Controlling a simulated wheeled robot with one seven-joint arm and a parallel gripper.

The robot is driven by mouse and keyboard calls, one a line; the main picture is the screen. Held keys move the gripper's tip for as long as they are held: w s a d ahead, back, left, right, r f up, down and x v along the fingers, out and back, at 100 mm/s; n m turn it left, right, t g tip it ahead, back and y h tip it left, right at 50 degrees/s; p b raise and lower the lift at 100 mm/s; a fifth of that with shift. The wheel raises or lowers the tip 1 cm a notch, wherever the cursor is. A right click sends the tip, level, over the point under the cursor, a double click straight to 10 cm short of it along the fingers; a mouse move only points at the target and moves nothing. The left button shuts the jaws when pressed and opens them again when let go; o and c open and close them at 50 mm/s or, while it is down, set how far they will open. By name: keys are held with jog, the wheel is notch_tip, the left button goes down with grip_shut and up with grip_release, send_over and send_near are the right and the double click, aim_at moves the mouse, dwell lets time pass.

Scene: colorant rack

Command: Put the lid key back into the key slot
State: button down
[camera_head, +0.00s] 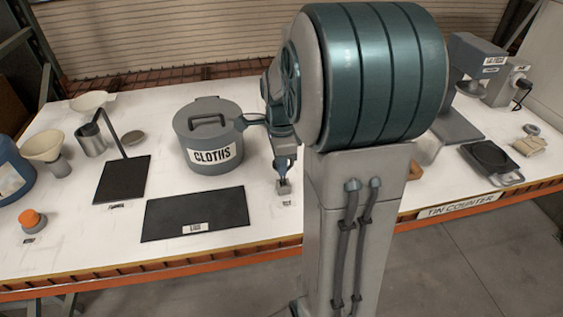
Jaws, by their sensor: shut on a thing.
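My gripper (284,170) points down at the counter, just right of the grey cloths bin. It is shut on the lid key, which is too small and too covered by the fingers to make out. Directly under the fingertips is a small grey block (283,188), which looks like the key slot, with a small label on the counter in front of it. I cannot tell whether the key is in the slot or just above it.
The lidded cloths bin (211,128) stands close left of my gripper. A black mat (190,214) lies at front left. Funnels, a cup and a dark stand are farther left. A scale (490,160) and a machine stand right. My arm hides the counter's middle right.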

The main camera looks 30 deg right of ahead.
jog(key=shift+f+b, duration=0.75)
jog(key=shift+f, duration=0.35)
jog(key=c, duration=1.5)
grip_release()
notch_tip(320, 180, up, 14)
jog(key=shift+f, duration=0.1)
jog(key=s+a+f+n+t, duration=0.1)
jog(key=s+a+f+n, duration=0.1)
jog(key=s+a+n, duration=0.2)
jog(key=s+a+f+n+t, duration=0.1)
jog(key=s+a+f+n, duration=0.2)
jog(key=n, duration=0.7)
jog(key=s+a+f+n+t, duration=0.1)
jog(key=s+a+f+n, duration=0.2)
jog(key=s+n, duration=0.3)
jog(key=shift+a+f+n, duration=0.2)
jog(key=shift+a+n, duration=0.4)
jog(key=shift+a, duration=0.25)
jog(key=shift+w, duration=0.1)
